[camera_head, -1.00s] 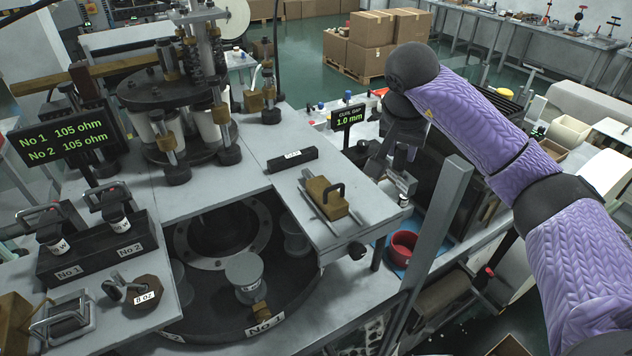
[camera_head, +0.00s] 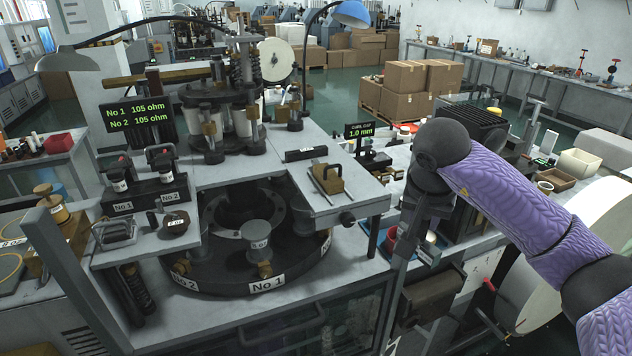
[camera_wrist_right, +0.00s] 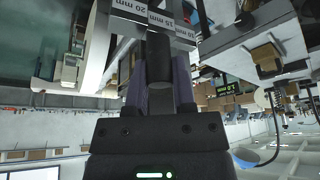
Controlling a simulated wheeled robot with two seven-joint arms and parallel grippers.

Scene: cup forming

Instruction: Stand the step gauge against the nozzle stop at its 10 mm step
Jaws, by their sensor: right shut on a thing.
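My right gripper (camera_head: 408,222) hangs off the right edge of the machine's grey top in the head view. In the right wrist view its fingers (camera_wrist_right: 160,85) are shut on a dark grip of the step gauge. The step gauge (camera_wrist_right: 140,15) is a pale metal piece with steps labelled 20 mm, 15 mm and 10 mm, cut off by the picture's top edge. I cannot make it out clearly in the head view. I cannot tell which part is the nozzle stop, nor see the gauge touching one. My left gripper is not in view.
A brass-coloured block (camera_head: 328,178) with a black handle sits on rails on the grey top. A black turntable (camera_head: 220,272) lies below. A red bowl (camera_head: 391,240) is close behind my right gripper. A display (camera_head: 359,130) reads 1.0 mm.

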